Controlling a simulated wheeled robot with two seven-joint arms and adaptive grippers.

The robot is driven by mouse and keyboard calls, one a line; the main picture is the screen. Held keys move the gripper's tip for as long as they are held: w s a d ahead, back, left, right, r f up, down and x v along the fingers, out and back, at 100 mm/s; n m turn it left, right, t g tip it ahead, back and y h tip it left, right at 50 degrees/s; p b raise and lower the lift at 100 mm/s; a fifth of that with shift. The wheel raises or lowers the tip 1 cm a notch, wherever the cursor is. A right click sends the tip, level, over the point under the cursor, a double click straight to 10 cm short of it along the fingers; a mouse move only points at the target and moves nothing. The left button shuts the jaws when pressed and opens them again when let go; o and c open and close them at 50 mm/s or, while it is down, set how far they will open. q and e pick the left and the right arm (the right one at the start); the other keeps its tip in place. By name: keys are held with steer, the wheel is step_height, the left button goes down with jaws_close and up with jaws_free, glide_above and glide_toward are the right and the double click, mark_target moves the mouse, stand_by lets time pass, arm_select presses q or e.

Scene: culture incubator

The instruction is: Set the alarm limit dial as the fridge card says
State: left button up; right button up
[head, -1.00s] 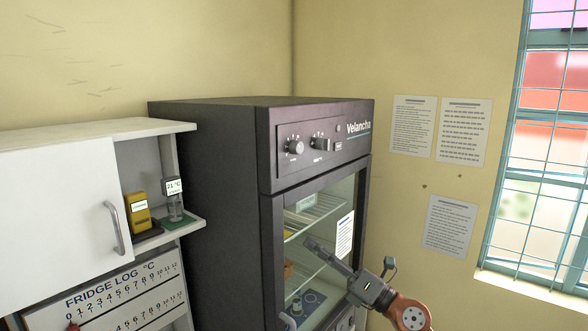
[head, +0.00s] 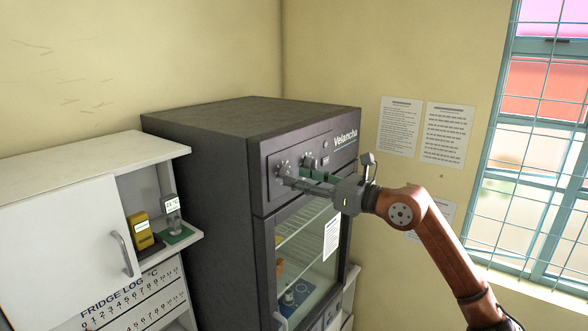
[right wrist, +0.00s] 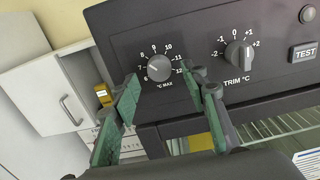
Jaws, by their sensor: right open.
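The alarm limit dial is the left knob, round and grey, marked °C MAX with a scale up to 12, on the dark fridge's top panel; it shows in the right wrist view (right wrist: 160,68). Its pointer is too small to read. My right gripper (head: 294,173) is open at the panel, and in the right wrist view its two green-padded fingers (right wrist: 160,82) reach toward the dial, one on each side of it. In the head view they partly cover the dial (head: 284,168). A white card (head: 331,235) with unreadable print is on the glass door. My left gripper is out of view.
The TRIM °C knob (right wrist: 239,55) and TEST button (right wrist: 303,53) sit right of the dial, close to my right finger. A white cabinet (head: 60,235) with a yellow device (head: 141,230) stands left. Papers (head: 400,125) hang on the wall beside a barred window.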

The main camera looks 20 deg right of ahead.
steer(key=shift+p+x, duration=0.35)
steer(key=shift+x, duration=0.75)
steer(key=shift+c, duration=0.7)
jaws_close()
